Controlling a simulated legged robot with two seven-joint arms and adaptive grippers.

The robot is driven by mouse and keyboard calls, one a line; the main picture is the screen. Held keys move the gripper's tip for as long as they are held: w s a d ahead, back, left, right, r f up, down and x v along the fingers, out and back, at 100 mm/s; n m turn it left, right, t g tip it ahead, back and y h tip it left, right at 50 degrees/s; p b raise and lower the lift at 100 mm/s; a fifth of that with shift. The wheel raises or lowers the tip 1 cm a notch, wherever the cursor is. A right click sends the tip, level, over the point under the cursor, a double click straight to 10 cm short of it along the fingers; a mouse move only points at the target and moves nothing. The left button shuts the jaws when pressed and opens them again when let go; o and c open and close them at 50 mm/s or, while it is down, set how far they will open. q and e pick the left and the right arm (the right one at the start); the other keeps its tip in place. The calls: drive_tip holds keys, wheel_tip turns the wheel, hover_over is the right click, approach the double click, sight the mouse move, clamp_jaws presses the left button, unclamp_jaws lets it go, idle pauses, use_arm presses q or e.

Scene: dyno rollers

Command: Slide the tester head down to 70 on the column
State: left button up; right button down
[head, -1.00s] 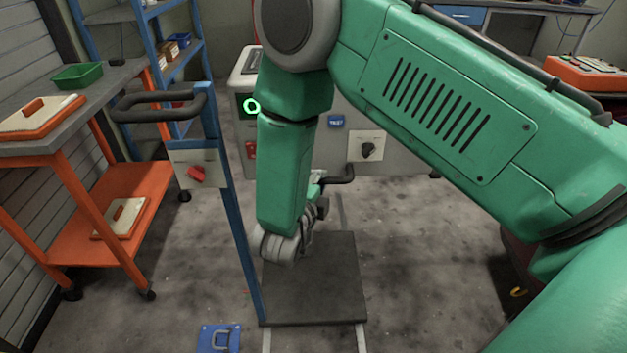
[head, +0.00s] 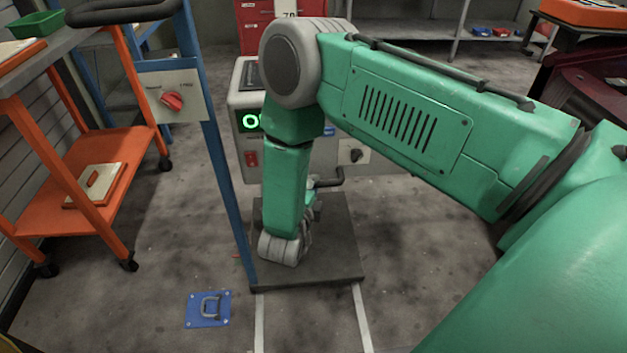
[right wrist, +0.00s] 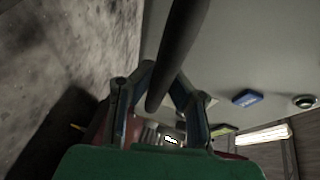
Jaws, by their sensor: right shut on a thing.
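My right arm crosses the head view, and its forearm hides part of a grey cabinet (head: 246,101) with a green-lit display. My right gripper (head: 312,200) is mostly hidden behind the wrist, close to a black bar handle (head: 332,179) on the cabinet's front. In the right wrist view, the gripper's fingers (right wrist: 165,85) close around a dark round bar (right wrist: 182,45). My left gripper is not in view.
An orange cart (head: 90,185) stands left. A dark plate (head: 305,265) lies below my wrist. A blue floor plate with a ring (head: 208,308) lies in front. Open floor (head: 400,290) is right of the plate.

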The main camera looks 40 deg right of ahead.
drive_tip(key=shift+s+a+f, duration=0.1)
drive_tip(key=shift+s+f, duration=0.1)
drive_tip(key=c, duration=1.5)
unclamp_jaws()
drive_tip(key=shift+r, duration=0.1)
drive_tip(key=shift+a+r, duration=0.15)
drive_tip(key=shift+s+a, duration=0.15)
drive_tip(key=shift+a, duration=0.1)
drive_tip(key=v, duration=1.1)
drive_tip(key=shift+s+a, duration=0.1)
drive_tip(key=shift+a, duration=0.1)
